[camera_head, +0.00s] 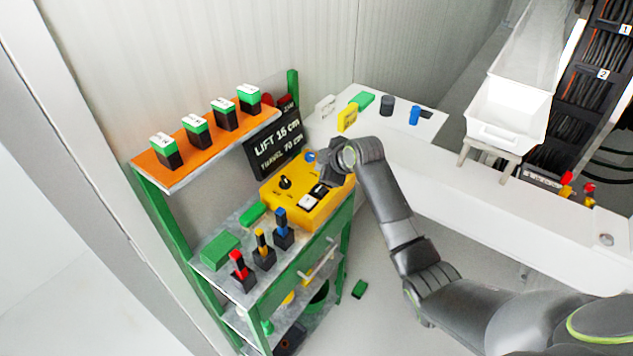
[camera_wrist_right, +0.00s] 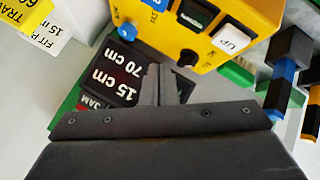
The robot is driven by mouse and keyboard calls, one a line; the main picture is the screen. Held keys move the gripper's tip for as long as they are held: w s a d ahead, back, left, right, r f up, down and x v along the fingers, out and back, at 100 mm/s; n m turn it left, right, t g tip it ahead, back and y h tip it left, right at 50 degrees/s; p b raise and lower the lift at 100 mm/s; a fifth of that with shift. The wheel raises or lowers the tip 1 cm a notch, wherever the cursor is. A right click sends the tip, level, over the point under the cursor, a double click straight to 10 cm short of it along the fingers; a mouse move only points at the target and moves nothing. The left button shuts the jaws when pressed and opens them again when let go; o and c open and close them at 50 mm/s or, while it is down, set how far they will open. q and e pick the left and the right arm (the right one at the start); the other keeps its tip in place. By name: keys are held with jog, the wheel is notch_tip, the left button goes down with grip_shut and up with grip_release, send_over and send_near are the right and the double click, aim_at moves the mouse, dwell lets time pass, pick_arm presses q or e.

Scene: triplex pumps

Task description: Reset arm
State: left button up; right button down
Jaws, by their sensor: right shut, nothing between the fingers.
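My right arm comes in from the right in the head view. Its gripper (camera_head: 326,168) is at the right end of the yellow control box (camera_head: 277,201). In the right wrist view the gripper's fingers (camera_wrist_right: 159,88) are together with nothing between them. The yellow box (camera_wrist_right: 258,22), with its white "UP" button (camera_wrist_right: 232,38) and black knob (camera_wrist_right: 188,57), lies beyond the fingers there. The black sign (camera_wrist_right: 112,72) reading "15 cm" and "70 cm" is partly hidden behind the fingers. My left gripper is not in view.
The green rack (camera_head: 170,215) has an orange shelf (camera_head: 153,160) with several green-and-black blocks. Red, yellow and blue-handled tools (camera_head: 264,245) stand in front of the yellow box. A white counter (camera_head: 410,160) is at right. A green block (camera_head: 359,288) lies on the floor.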

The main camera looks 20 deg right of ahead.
jog(key=s+d+f+m+g+h, duration=0.1)
jog(key=s+d+f+m, duration=0.15)
jog(key=s, duration=0.45)
jog(key=s+d+f+m+h, duration=0.15)
jog(key=s+f, duration=0.25)
jog(key=s, duration=0.4)
jog(key=s+d+f+m+g, duration=0.1)
jog(key=s+d+f+m, duration=0.1)
jog(key=s+f, duration=0.35)
jog(key=s+d+r+m+g+h, duration=0.15)
jog(key=s+m, duration=0.25)
jog(key=s, duration=0.9)
jog(key=s+d+r+m+g+h, duration=0.15)
jog(key=s+m, duration=0.25)
jog(key=s, duration=0.8)
notch_tip(320, 180, down, 28)
jog(key=d+g+b, duration=0.1)
jog(key=d+b, duration=0.1)
jog(key=b, duration=0.2)
jog(key=s+f+b, duration=0.2)
jog(key=s+f, duration=0.5)
jog(key=f, duration=0.2)
jog(key=s+a+f+g+y+b, duration=0.1)
jog(key=s+f+b, duration=0.1)
jog(key=s+f, duration=0.6)
notch_tip(320, 180, down, 2)
jog(key=shift+f, duration=0.25)
